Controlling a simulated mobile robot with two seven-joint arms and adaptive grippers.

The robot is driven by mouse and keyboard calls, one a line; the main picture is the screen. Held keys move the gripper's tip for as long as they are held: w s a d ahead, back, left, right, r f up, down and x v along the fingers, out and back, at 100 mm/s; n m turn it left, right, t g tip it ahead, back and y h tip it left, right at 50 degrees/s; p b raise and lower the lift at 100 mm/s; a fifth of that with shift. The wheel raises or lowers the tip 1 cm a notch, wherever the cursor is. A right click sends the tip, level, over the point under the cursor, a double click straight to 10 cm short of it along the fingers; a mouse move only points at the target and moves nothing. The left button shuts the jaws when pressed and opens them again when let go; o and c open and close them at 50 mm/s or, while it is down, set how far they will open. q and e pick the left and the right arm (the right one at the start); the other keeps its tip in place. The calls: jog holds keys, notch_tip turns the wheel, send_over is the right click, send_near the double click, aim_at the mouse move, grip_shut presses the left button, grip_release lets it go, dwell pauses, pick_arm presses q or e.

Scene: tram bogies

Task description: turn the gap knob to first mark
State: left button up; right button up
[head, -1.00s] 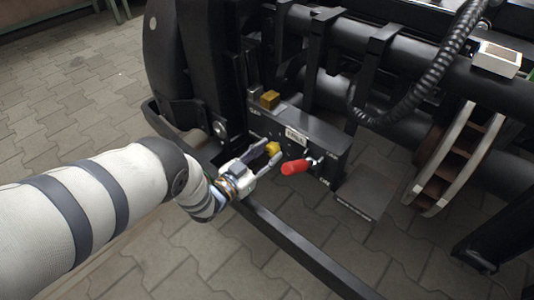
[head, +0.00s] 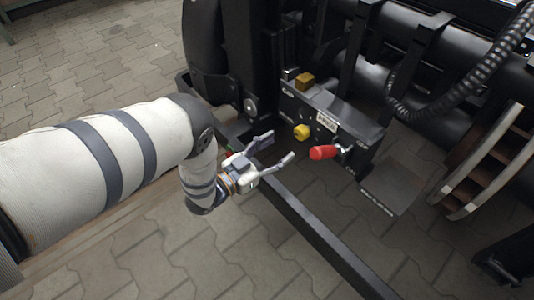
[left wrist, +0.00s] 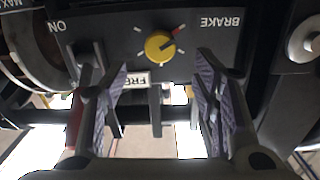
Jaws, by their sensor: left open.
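The yellow knob (head: 301,132) sits on the front face of a black control box (head: 340,117). In the left wrist view the knob (left wrist: 160,46) shows a dark red pointer aimed to the upper right, at or close to one of the short pale marks around it. My left gripper (head: 281,146) is open and empty, a short way in front of the knob and apart from it. In the left wrist view its two fingers stand on either side below the knob. My right gripper is not in view.
A red handle (head: 323,152) sticks out just right of the knob. A brown-yellow block (head: 304,81) is on top of the box. A black bar (head: 310,225) runs below my gripper. A coiled black cable (head: 470,75) hangs at the right. Paved floor is clear at the left.

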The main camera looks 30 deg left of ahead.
pick_arm(q)
jog(key=v, duration=0.5)
